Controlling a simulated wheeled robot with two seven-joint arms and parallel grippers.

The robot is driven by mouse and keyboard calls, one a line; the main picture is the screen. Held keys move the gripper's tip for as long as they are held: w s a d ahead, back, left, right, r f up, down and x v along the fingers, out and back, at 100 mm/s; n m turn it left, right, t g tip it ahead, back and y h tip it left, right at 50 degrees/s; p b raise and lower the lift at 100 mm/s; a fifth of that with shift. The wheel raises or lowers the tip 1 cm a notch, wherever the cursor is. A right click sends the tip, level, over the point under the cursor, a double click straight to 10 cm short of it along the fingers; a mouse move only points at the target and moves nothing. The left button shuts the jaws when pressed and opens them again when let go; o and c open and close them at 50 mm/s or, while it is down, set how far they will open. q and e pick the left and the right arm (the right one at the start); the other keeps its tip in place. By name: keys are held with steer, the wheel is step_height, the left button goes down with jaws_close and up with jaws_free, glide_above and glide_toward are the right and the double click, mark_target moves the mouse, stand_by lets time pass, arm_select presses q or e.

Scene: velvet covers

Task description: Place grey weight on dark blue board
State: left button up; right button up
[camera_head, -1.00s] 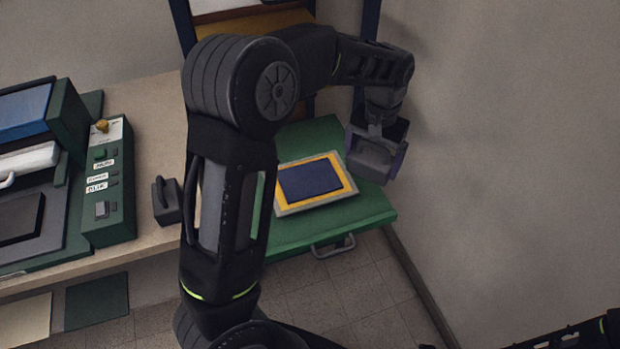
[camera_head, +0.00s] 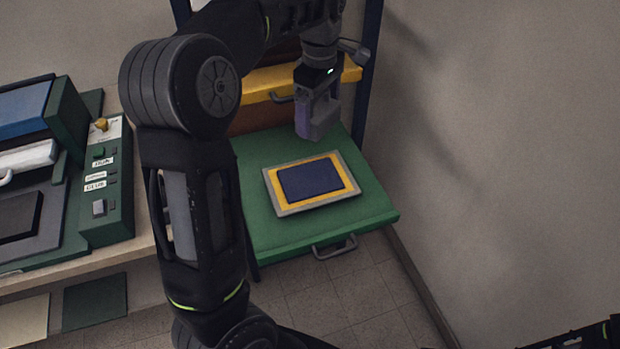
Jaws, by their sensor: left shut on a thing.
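The dark blue board (camera_head: 310,181) lies flat inside a yellow border and a grey frame, on a green surface. My left gripper (camera_head: 316,122) points down, above and behind the far side of the board, apart from it. It is shut on the grey weight, which is mostly hidden behind the near finger now. The board's top is bare. My right gripper is out of view; only part of my right arm shows at the lower right.
The green drawer-like surface (camera_head: 372,212) has a front handle (camera_head: 335,248) and free room around the frame. A yellow drawer (camera_head: 262,84) and blue post (camera_head: 368,75) stand behind. A green machine with a control panel (camera_head: 105,190) is at left. A wall bounds the right.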

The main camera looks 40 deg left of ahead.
arm_select(q)
steer(key=shift+s+a+r+n, duration=0.15)
steer(key=shift+r+n, duration=0.15)
steer(key=shift+n, duration=0.3)
steer(key=shift+s+a+r+n, duration=0.15)
steer(key=shift+r+n, duration=0.1)
steer(key=shift+n, duration=0.35)
steer(key=n, duration=0.3)
steer(key=shift+s+a+r+n, duration=0.15)
steer(key=shift+s+r+n, duration=0.15)
steer(key=shift+r+n, duration=0.1)
steer(key=n, duration=0.4)
steer(key=shift+s+n, duration=0.3)
steer(key=shift+s, duration=0.05)
steer(key=shift+f, duration=0.1)
glide_above(310, 178)
step_height(310, 178, down, 13)
steer(key=shift+w+f+p, duration=0.1)
steer(key=shift+f+p, duration=0.1)
steer(key=shift+p, duration=0.1)
steer(key=shift+f, duration=2.25)
